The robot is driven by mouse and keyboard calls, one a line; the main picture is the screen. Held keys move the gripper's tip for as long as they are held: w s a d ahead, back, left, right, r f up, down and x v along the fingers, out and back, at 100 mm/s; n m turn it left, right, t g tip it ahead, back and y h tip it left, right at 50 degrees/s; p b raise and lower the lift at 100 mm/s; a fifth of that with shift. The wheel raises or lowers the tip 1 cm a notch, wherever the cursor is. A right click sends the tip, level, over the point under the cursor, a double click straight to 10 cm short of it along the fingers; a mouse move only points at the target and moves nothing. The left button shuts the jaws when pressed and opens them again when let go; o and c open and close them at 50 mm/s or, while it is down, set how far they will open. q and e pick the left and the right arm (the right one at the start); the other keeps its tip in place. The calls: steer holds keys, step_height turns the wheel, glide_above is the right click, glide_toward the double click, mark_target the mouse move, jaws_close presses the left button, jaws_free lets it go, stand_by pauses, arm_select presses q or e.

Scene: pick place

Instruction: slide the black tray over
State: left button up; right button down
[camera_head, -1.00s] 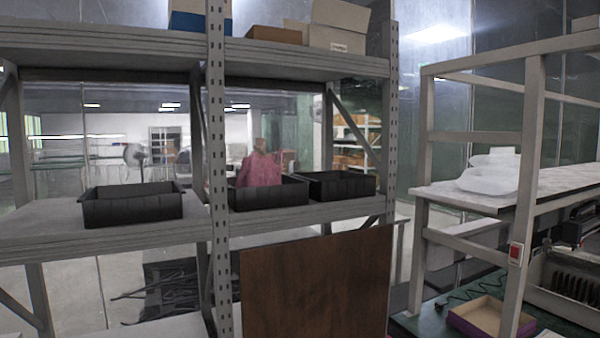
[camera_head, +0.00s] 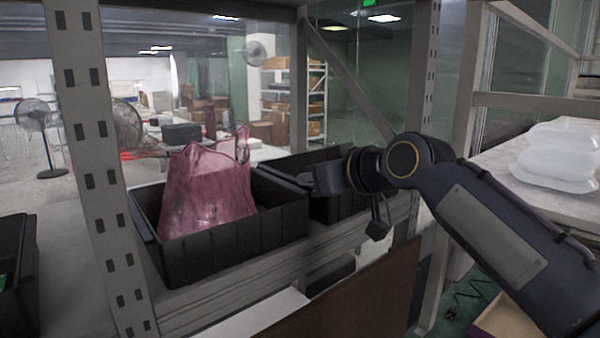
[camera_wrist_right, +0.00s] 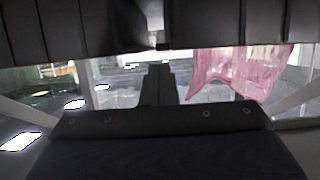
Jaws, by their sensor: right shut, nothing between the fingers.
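A black tray (camera_head: 278,232) with a pink translucent bag (camera_head: 212,188) standing in it sits on the shelf in the head view. A second black tray (camera_head: 330,209) sits to its right, partly hidden by my right arm. Part of a third black tray (camera_head: 18,290) shows at the left edge. My right gripper (camera_head: 322,180) is shut and empty at the second tray, near its rim; I cannot tell if it touches. In the right wrist view, the shut fingers (camera_wrist_right: 159,84) point toward a black tray wall (camera_wrist_right: 215,25), with the pink bag beside them. My left gripper is out of view.
A grey slotted post (camera_head: 97,170) stands left of the bag's tray, and another post (camera_head: 422,75) rises behind my right arm. A brown panel (camera_head: 365,300) stands below the shelf front. A table with white plastic packs (camera_head: 560,155) is at right.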

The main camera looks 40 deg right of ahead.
mark_target(278, 179)
steer(key=w+p, duration=0.1)
steer(key=w, duration=0.2)
steer(key=w+p, duration=0.1)
steer(key=w, duration=0.2)
steer(key=w+a+p, duration=0.1)
steer(key=w, duration=0.3)
steer(key=shift+r, duration=0.15)
steer(key=shift+f+p, duration=0.4)
steer(key=shift+d+f+b, duration=0.1)
steer(key=shift+f+b, duration=0.45)
steer(key=shift+s, duration=0.15)
